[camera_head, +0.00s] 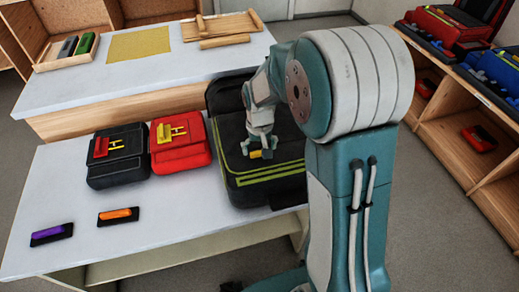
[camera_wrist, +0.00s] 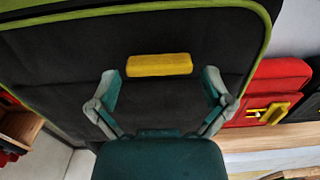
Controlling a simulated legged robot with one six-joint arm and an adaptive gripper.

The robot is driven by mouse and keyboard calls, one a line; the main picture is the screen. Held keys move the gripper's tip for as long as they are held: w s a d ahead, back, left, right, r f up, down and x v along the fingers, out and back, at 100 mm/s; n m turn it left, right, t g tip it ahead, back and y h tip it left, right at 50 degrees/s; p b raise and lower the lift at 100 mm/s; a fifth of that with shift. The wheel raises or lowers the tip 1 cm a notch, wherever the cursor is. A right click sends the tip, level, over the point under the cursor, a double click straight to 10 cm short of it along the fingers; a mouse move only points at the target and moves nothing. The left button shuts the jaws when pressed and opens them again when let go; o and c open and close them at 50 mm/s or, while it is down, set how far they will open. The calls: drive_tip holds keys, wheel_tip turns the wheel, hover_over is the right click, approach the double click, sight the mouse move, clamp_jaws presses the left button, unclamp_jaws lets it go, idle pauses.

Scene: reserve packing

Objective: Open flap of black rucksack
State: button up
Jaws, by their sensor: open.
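A large black rucksack (camera_head: 235,165) with lime-green trim stands at the right end of the front table. Its lime-edged flap fills much of the wrist view (camera_wrist: 70,55), with a yellow pull (camera_wrist: 158,65) on it. The yellow pull also shows in the head view (camera_head: 256,154). My gripper (camera_head: 262,147) is above the rucksack, close to the pull. In the wrist view, my gripper's fingers (camera_wrist: 162,88) are spread apart, with the yellow pull just beyond and between the tips. I see no finger touching it. My arm hides the rucksack's right side.
A smaller black bag (camera_head: 118,170) and a red bag (camera_head: 181,152) stand left of the rucksack. A purple-topped block (camera_head: 52,234) and an orange-topped block (camera_head: 118,216) lie at the table's front left. A shelf (camera_head: 455,150) stands at the right.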

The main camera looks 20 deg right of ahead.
drive_tip(key=shift+f, duration=0.35)
drive_tip(key=c, duration=1.1)
drive_tip(key=shift+o, duration=0.2)
drive_tip(key=shift+r, duration=0.15)
